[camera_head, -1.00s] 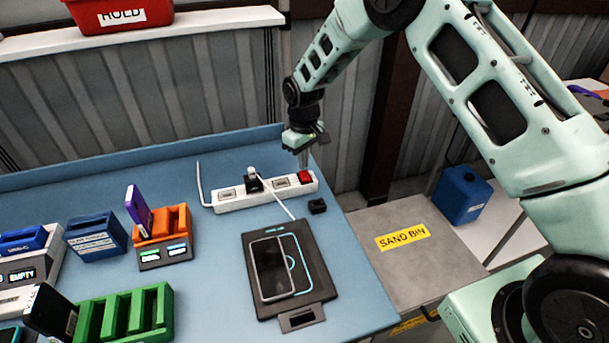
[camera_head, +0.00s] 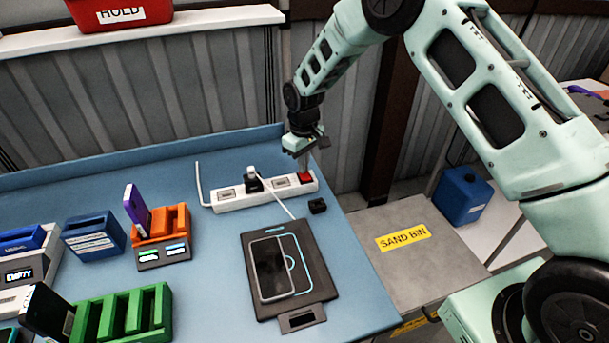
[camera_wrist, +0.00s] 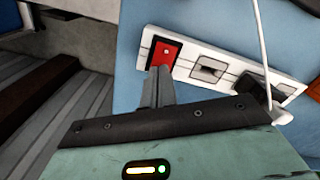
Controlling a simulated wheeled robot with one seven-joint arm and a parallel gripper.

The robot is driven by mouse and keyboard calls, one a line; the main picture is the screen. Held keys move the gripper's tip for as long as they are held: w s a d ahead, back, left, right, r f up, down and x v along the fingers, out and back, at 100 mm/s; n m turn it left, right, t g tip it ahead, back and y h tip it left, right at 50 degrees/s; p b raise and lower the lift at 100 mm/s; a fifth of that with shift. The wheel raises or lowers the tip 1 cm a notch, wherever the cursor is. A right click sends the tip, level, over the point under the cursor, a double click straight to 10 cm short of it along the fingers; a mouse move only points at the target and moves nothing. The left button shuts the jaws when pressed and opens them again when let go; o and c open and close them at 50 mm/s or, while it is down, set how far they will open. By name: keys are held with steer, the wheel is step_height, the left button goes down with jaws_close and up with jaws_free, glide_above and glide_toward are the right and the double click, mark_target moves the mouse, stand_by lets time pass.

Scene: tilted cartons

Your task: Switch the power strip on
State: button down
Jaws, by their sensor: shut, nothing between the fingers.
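The white power strip (camera_head: 240,199) lies near the back edge of the blue table. Its red switch (camera_head: 306,177) is at the right end, and it also shows in the wrist view (camera_wrist: 164,53) with a small light spot on it. A black plug (camera_head: 255,184) sits in one of the strip's sockets. My gripper (camera_head: 303,163) is shut and empty, pointing down just above the red switch. In the wrist view its fingertips (camera_wrist: 160,72) are at the switch's near end; I cannot tell whether they touch it.
A phone (camera_head: 271,268) lies on a dark charging pad (camera_head: 319,277) in front of the strip. A small black block (camera_head: 317,206) sits near the switch end. Colored holders, including a green rack (camera_head: 160,311), stand at left. The sand bin (camera_head: 385,226) is right of the table.

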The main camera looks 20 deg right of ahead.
steer(key=shift+f, duration=0.25)
steer(key=shift+r, duration=0.1)
steer(key=shift+r+p, duration=1.9)
steer(key=shift+r, duration=1.5)
